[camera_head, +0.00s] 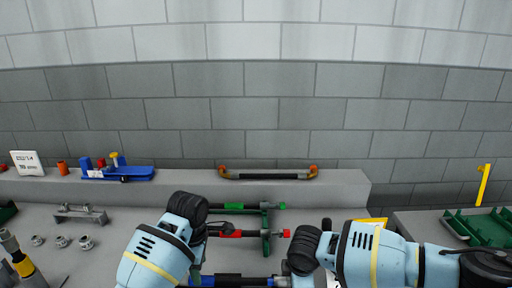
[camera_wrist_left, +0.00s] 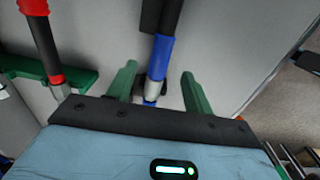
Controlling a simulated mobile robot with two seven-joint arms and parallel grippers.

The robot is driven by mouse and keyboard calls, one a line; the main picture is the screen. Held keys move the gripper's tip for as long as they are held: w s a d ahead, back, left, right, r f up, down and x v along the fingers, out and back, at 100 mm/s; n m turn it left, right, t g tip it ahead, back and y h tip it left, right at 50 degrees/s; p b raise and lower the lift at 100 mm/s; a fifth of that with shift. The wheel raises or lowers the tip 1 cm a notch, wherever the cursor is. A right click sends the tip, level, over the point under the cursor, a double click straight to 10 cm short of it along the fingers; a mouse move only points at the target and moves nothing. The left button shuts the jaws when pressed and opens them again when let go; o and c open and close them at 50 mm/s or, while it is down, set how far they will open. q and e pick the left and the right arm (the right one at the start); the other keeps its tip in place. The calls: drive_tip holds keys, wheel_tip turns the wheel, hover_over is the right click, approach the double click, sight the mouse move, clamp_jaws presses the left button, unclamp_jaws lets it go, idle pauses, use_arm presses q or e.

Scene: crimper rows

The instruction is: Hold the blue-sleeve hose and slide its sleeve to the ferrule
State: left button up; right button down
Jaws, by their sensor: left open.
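The blue-sleeve hose (camera_head: 243,279) lies across the bottom edge of the head view, black in the middle with blue parts on both sides. In the left wrist view its blue sleeve (camera_wrist_left: 159,58) shows between black hose and a silver ferrule (camera_wrist_left: 152,90), with a small blue end beyond. My left gripper (camera_wrist_left: 159,82) is open, its two green fingers on either side of the hose near the ferrule. I see no grip on the hose. In the head view the left gripper (camera_head: 195,277) is mostly hidden by its arm. No fingers of my right gripper show, only its arm.
A red-sleeve hose (camera_head: 230,233) and a green-sleeve hose (camera_head: 238,206) lie at a green rack (camera_head: 266,228). Behind, a grey ledge (camera_head: 190,182) bears a blue tool (camera_head: 125,174) and a dark bar with orange ends (camera_head: 268,176). A green tray (camera_head: 480,229) is at right.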

use_arm(q)
wheel_tip(320, 180, up, 7)
drive_tip(key=shift+s, duration=0.15)
idle(0.4)
use_arm(e)
drive_tip(key=c, duration=1.1)
unclamp_jaws()
drive_tip(key=shift+c, duration=0.2)
drive_tip(key=shift+r, duration=0.1)
drive_tip(key=v, duration=1.1)
drive_tip(key=shift+r, duration=0.4)
drive_tip(key=shift+s, duration=0.15)
